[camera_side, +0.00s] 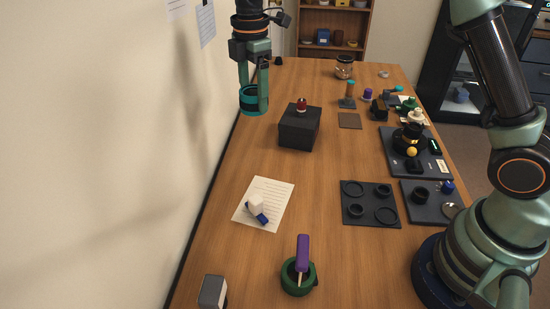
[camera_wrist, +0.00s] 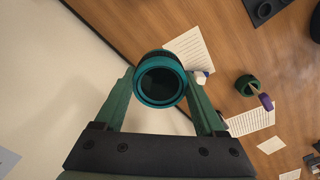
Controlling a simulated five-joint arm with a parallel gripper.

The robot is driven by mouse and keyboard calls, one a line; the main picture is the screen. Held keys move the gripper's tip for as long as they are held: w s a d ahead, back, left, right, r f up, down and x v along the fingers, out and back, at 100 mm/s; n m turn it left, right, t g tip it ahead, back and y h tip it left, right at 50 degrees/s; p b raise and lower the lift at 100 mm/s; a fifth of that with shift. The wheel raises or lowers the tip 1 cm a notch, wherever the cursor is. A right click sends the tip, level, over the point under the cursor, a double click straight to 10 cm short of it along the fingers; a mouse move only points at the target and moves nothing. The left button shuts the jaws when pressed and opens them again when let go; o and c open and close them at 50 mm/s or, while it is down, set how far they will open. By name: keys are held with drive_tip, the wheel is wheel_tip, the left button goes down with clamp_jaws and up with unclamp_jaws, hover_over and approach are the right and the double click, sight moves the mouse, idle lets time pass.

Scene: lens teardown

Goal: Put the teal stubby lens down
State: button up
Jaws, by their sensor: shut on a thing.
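The teal stubby lens (camera_side: 250,101) is a short cylinder with a dark middle. My gripper (camera_side: 254,97) is shut on it, in the upper left of the side view. In the wrist view the lens (camera_wrist: 160,79) sits between the tips of the two green fingers, its dark round opening toward the camera. The lens is in the air, near the wall and the table's left edge. In the wrist view, pale wall and the table edge show behind it. I cannot tell its exact height.
A dark box (camera_side: 299,130) with a red-topped piece on it stands to the right of my gripper. A paper sheet (camera_side: 279,193), a green ring holder (camera_side: 290,283) and a dark tray with rings (camera_side: 371,219) lie nearer. Bare wood (camera_side: 320,180) lies between them.

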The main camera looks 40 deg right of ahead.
drive_tip(key=shift+d+r, duration=0.3)
drive_tip(key=shift+r, duration=0.1)
drive_tip(key=s+d, duration=0.8)
drive_tip(key=d, duration=0.4)
drive_tip(key=s+d, duration=0.7)
drive_tip(key=d, duration=0.4)
drive_tip(key=shift+n, duration=0.3)
drive_tip(key=f, duration=1.5)
drive_tip(key=shift+s+d+f, duration=0.15)
drive_tip(key=shift+s+d, duration=0.1)
drive_tip(key=shift+s, duration=0.1)
drive_tip(key=shift+f, duration=2.15)
drive_tip(key=shift+f, duration=0.1)
drive_tip(key=o, duration=1.5)
